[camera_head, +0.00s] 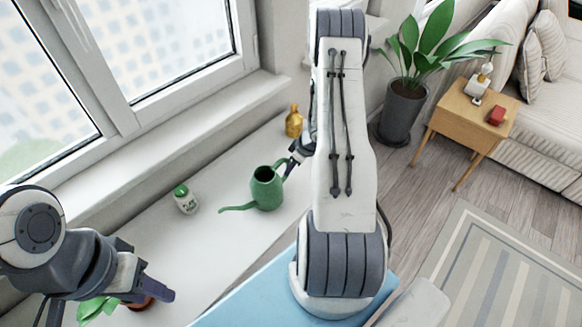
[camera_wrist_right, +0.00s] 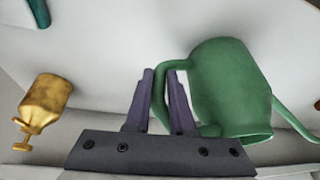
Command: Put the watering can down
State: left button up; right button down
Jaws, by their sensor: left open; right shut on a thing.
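The green watering can (camera_head: 267,190) is over the white counter in the head view, roughly upright with its spout to the left. I cannot tell whether its base touches the counter. My right gripper (camera_head: 294,160) is at its handle side, partly hidden by my right arm. In the right wrist view, the fingers (camera_wrist_right: 161,76) are shut on the handle of the can (camera_wrist_right: 228,85). My left gripper (camera_head: 155,290) is open at the lower left, away from the can, above a small potted plant (camera_head: 96,309).
A white bottle with a green cap (camera_head: 186,202) stands left of the can. A gold spray bottle (camera_head: 293,122) stands behind it, also visible in the right wrist view (camera_wrist_right: 45,101). The window sill (camera_head: 180,135) borders the counter. Bare counter (camera_head: 225,180) lies between the white bottle and the can.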

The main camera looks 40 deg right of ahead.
jog(key=c, duration=0.8)
grip_release()
jog(key=shift+o, duration=0.2)
